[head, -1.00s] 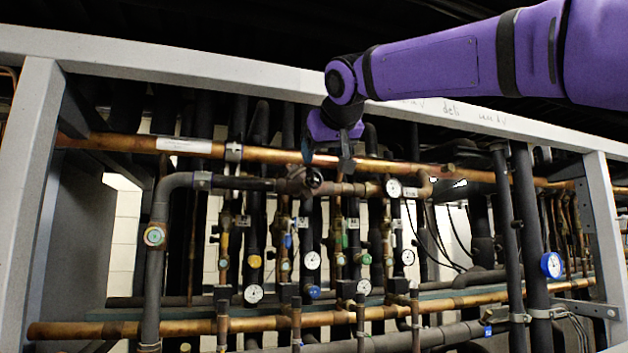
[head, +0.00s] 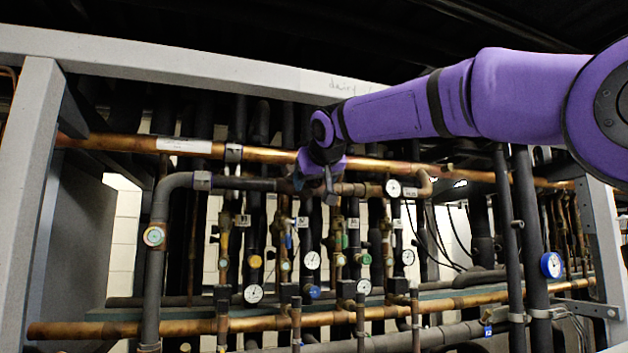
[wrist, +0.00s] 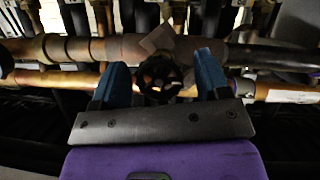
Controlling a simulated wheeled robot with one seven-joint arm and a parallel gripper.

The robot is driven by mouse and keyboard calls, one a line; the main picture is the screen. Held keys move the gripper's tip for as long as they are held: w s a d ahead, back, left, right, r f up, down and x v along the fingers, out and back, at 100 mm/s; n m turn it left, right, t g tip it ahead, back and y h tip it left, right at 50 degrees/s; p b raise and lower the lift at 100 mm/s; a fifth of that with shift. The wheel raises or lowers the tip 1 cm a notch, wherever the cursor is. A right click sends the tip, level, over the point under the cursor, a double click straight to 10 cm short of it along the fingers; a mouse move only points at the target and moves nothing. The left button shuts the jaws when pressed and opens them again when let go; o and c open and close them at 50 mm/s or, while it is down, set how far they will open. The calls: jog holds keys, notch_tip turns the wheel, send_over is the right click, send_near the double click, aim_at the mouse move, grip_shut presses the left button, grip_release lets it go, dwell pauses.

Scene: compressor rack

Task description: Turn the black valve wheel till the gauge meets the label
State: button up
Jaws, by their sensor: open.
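The black valve wheel (wrist: 160,78) sits on a copper pipe and shows in the wrist view between the two blue fingers of my gripper (wrist: 164,76). The fingers are apart, one on each side of the wheel; I cannot tell whether either touches it. In the head view my gripper (head: 322,186) is at the valve and hides the wheel. A round white gauge (head: 393,188) is on the same pipe line, to the right of my gripper. A small pale label (head: 411,192) is just right of that gauge. The needle is too small to read.
A long copper pipe (head: 270,155) runs across just above the valve. Dark vertical pipes with several other gauges, such as one white gauge (head: 312,260), stand below and behind. A grey frame post (head: 32,180) stands at the left, and a blue-rimmed gauge (head: 551,265) hangs at the right.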

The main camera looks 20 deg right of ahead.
jog(key=c, duration=0.9)
jog(key=shift+n+h, duration=0.7)
jog(key=shift+n, duration=0.5)
jog(key=shift+n+t+h, duration=0.4)
jog(key=shift+n+h, duration=0.5)
jog(key=shift+n, duration=0.4)
jog(key=o, duration=0.9)
